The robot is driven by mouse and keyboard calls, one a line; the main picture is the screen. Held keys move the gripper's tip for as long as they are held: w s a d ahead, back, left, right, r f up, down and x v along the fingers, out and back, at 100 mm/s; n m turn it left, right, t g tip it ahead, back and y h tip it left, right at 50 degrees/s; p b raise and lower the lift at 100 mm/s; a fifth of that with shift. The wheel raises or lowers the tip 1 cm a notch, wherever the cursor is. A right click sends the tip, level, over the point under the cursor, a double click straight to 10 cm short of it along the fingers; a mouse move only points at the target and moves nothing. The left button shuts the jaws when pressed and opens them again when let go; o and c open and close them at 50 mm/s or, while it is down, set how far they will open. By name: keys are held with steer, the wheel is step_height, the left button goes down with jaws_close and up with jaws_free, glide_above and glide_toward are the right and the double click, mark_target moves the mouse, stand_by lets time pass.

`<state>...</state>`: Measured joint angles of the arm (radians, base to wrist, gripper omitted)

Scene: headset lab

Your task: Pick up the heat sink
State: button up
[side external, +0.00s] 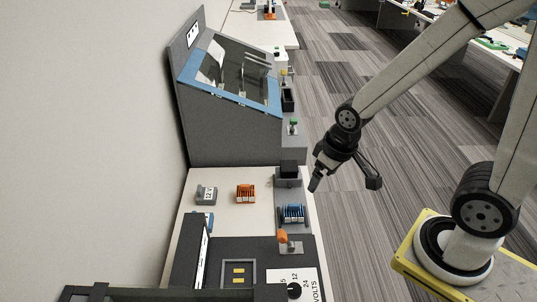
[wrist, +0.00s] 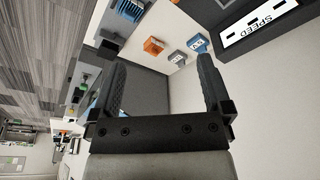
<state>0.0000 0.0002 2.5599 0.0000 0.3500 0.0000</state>
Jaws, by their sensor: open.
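Two finned blocks that look like heat sinks stand on the white bench. A blue one (side external: 293,213) sits at the bench's right edge, and an orange one (side external: 246,193) sits nearer the middle. In the wrist view the blue block (wrist: 130,9) is cut off by the top edge, and the orange block (wrist: 153,47) shows between the fingers. My gripper (side external: 343,180) is open and empty. It hangs over the floor side of the bench edge, above and to the right of both blocks. It also shows in the wrist view (wrist: 160,68).
A grey labelled block (side external: 206,194) stands left of the orange one. A black block (side external: 289,169) stands behind the blue one. An orange-handled switch (side external: 283,237) and a dark volts panel (side external: 262,250) are in front. A tall grey cabinet (side external: 240,140) rises behind.

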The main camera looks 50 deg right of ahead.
steer(key=n+g, duration=0.3)
steer(key=n, duration=0.6)
glide_above(294, 204)
step_height(294, 204, down, 25)
steer(key=shift+a+r, duration=0.1)
steer(key=shift+a, duration=0.05)
steer(key=shift+f, duration=0.4)
steer(key=shift+f, duration=1.3)
